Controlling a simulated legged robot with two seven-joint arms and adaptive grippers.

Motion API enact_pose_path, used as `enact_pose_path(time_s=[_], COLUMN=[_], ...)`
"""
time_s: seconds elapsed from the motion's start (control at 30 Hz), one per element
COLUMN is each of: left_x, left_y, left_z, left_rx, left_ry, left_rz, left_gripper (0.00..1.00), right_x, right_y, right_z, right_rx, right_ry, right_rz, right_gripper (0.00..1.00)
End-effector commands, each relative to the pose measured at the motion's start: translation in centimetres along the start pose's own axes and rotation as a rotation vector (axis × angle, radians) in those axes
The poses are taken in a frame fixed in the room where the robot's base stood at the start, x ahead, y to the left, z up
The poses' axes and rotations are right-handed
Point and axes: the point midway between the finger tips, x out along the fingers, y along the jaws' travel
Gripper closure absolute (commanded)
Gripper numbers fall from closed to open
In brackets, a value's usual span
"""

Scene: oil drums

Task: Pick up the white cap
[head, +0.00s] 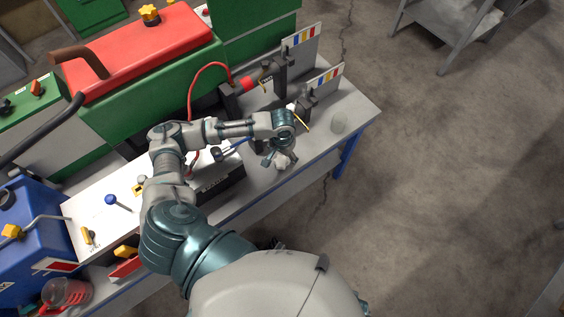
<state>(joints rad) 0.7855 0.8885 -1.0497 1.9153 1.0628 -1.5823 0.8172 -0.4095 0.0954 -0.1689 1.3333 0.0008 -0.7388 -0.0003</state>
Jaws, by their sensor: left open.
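My left gripper (280,157) is over the near right part of the workbench, pointing down, with its fingers apart. A small white object (283,164), which may be the white cap, shows just below and between the fingers. It is partly hidden by them, and I cannot tell whether they touch it. My right gripper does not show.
Behind the gripper stand dark fixtures with colour-striped plates (325,77) and a red hose (193,88). A red-and-green machine (150,55) fills the back left. Open floor lies right.

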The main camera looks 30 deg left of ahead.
Motion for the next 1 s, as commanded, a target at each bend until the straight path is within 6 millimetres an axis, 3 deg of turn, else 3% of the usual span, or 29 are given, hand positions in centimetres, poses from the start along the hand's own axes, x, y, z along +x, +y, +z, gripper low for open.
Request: enact_pose_path(time_s=[0.4, 0.67, 0.77, 0.93, 1.0], left_x=[5.2, 5.4, 5.4, 5.4, 5.4], left_y=[-0.8, -0.8, -0.8, -0.8, -0.8], left_z=[-0.1, -0.1, -0.1, -0.1, -0.1], left_rx=[0.000, 0.000, 0.000, 0.000, 0.000], left_ry=[-0.002, 0.000, 0.000, 0.000, 0.000], left_rz=[0.000, 0.000, 0.000, 0.000, 0.000], left_gripper=[0.19, 0.19, 0.39, 0.81, 0.81], right_x=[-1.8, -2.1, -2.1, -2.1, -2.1], right_y=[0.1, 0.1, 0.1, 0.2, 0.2], right_z=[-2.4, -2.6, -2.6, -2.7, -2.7], right_rx=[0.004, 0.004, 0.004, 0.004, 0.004], right_ry=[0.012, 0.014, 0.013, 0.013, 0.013], right_rz=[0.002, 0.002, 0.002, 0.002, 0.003], right_gripper=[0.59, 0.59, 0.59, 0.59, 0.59])
